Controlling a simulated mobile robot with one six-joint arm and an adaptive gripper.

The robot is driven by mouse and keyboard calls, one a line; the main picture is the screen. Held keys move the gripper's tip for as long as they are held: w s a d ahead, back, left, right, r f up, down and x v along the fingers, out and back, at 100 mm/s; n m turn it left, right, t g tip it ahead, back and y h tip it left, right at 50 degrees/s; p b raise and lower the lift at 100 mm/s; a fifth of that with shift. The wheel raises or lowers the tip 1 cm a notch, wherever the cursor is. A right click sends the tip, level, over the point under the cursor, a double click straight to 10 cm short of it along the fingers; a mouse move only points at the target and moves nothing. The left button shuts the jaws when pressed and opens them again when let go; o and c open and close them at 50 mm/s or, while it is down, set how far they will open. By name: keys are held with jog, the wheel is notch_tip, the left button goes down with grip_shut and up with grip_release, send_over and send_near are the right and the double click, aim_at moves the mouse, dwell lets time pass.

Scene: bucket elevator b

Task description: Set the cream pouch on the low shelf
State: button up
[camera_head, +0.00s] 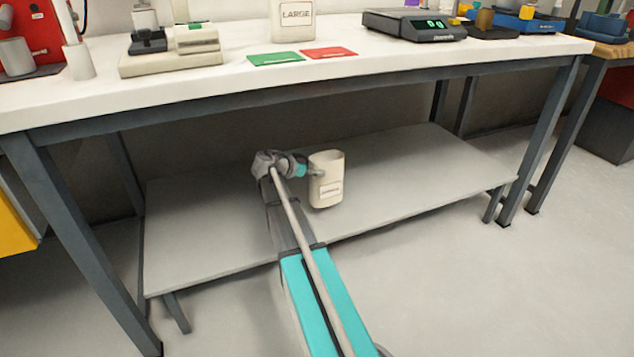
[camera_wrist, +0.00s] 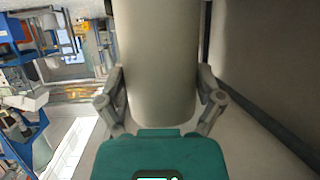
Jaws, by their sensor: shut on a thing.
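The cream pouch (camera_head: 327,180) is upright with a small label on its front. It is over the grey low shelf (camera_head: 420,180) under the white table, near the shelf's front middle. Whether its base touches the shelf I cannot tell. My gripper (camera_head: 308,172) reaches in from the left side of the pouch and is shut on it. In the wrist view the pouch (camera_wrist: 158,75) fills the middle, with the fingers of my gripper (camera_wrist: 160,95) on both sides of it. The far fingertips are partly hidden.
The white tabletop (camera_head: 350,75) hangs above the shelf on dark legs. The shelf is bare to both sides of the pouch.

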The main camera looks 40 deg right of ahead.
jog(key=shift+d+f, duration=0.1)
dwell(0.3)
jog(key=shift+w+d+f+b, duration=0.15)
jog(key=shift+f+b, duration=0.85)
jog(key=shift+w+d+f+b, duration=0.1)
jog(key=shift+f+b, duration=0.85)
jog(key=shift+b, duration=0.05)
jog(key=o, duration=1)
jog(key=shift+a+r, duration=0.1)
jog(key=shift+r, duration=0.05)
jog(key=p+v, duration=0.4)
jog(key=v, duration=0.7)
jog(key=shift+a+r+p, duration=0.15)
jog(key=shift+a+p, duration=0.2)
